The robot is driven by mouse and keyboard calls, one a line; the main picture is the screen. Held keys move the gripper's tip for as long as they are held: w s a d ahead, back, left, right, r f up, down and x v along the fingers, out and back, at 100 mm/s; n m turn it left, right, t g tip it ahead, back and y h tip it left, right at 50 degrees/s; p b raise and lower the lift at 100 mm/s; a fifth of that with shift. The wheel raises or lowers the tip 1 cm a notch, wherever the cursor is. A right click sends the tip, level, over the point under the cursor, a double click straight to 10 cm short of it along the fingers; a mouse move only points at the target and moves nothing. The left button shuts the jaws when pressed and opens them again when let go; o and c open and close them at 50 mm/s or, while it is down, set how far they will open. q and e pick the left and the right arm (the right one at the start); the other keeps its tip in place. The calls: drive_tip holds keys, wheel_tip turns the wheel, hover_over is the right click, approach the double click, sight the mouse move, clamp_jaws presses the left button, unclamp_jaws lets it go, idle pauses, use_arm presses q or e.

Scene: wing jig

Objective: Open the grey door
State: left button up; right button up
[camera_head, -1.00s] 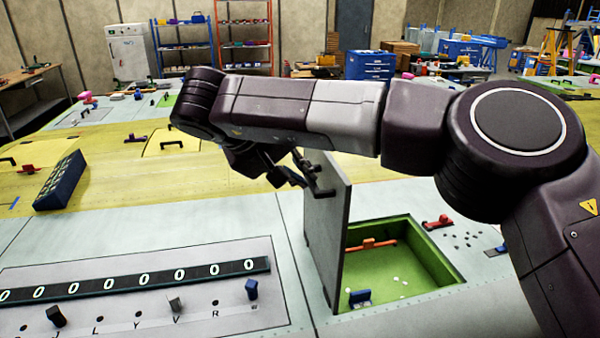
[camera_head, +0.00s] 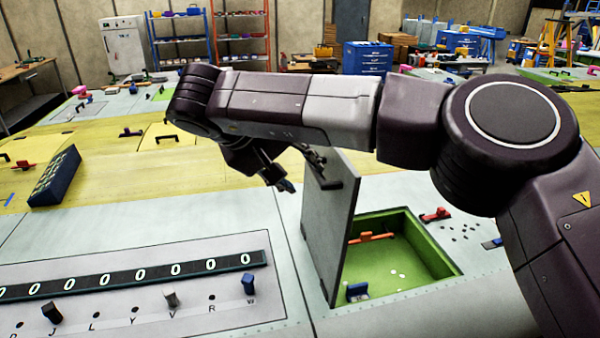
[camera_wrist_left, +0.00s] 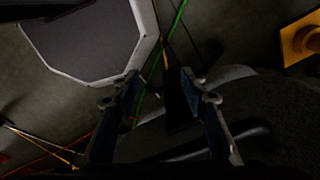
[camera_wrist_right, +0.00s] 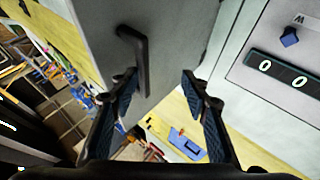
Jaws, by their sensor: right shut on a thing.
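The grey door (camera_head: 326,235) stands raised, nearly upright, at the left edge of a green-lined recess (camera_head: 420,262). Its dark handle (camera_head: 328,184) is near the door's top, and it also shows in the right wrist view (camera_wrist_right: 140,55). My right gripper (camera_head: 289,172) is at the door's upper part, by the handle. In the right wrist view its fingers (camera_wrist_right: 158,85) look apart, with the door panel between and beyond them; the exact contact is hard to see. My left gripper (camera_wrist_left: 158,85) is open and empty above a dark floor, outside the head view.
Inside the recess are a red-orange handle (camera_head: 371,237) and a blue piece (camera_head: 357,292). A panel with lettered knobs and a strip of zeros (camera_head: 135,276) lies left of the door. A dark block (camera_head: 55,178) lies further left. My right arm spans above the recess.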

drive_tip(key=v, duration=1.1)
drive_tip(key=shift+s+r, duration=0.15)
drive_tip(key=shift+r, duration=0.05)
drive_tip(key=shift+s, duration=0.1)
